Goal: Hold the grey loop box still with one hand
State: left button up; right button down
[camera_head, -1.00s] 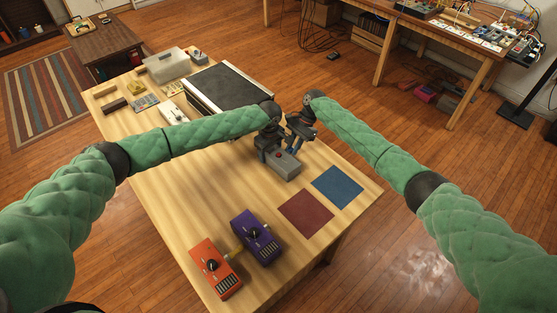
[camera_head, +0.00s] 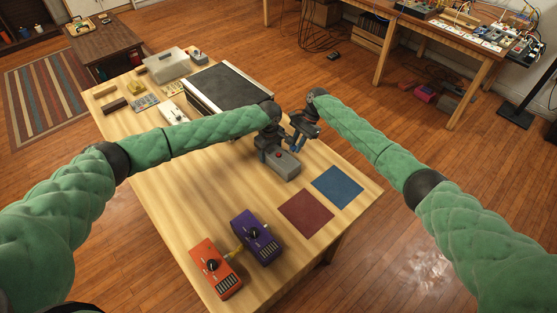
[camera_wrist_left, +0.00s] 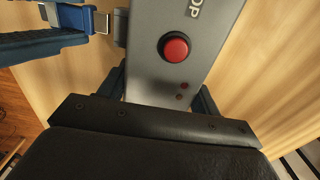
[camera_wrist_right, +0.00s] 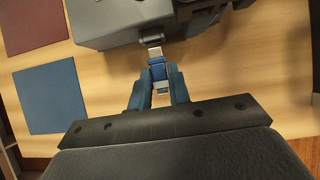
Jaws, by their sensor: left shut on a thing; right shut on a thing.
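The grey loop box (camera_head: 286,167) rests on the wooden table, with a red button on top. My left gripper (camera_head: 271,147) is shut on it; in the left wrist view the fingers lie on either side of the box (camera_wrist_left: 190,65). My right gripper (camera_head: 296,146) is shut on a blue plug (camera_wrist_right: 158,70) with a metal tip. The plug also shows in the left wrist view (camera_wrist_left: 75,19).
A dark red mat (camera_head: 306,212) and a blue mat (camera_head: 337,187) lie right of the box. An orange pedal (camera_head: 215,268) and a purple pedal (camera_head: 256,237) stand at the front. A black-topped case (camera_head: 228,86) stands behind my left arm. Bare table lies left of the pedals.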

jog(key=shift+w+d, duration=0.6)
jog(key=shift+w, duration=0.15)
jog(key=shift+s+d, duration=0.1)
dwell(0.3)
jog(key=shift+s+d, duration=0.2)
jog(key=shift+d, duration=0.15)
jog(key=s+d+h, duration=0.1)
jog(key=s+d, duration=0.1)
jog(key=s+d+r+t, duration=0.1)
jog(key=s+d, duration=0.2)
jog(key=s+d+t+h, duration=0.1)
jog(key=s+d, duration=0.1)
jog(key=d, duration=0.1)
jog(key=shift+s+d+r+h, duration=0.1)
jog(key=shift+s+r+h, duration=0.2)
jog(key=shift+s, duration=0.1)
jog(key=s+d+r+t+h, duration=0.2)
jog(key=s+d+r, duration=0.25)
jog(key=s, duration=0.35)
jog(key=shift+d+f, duration=0.25)
jog(key=shift+f, duration=1.4)
jog(key=shift+d+f, duration=0.2)
jog(key=shift+f, duration=1.45)
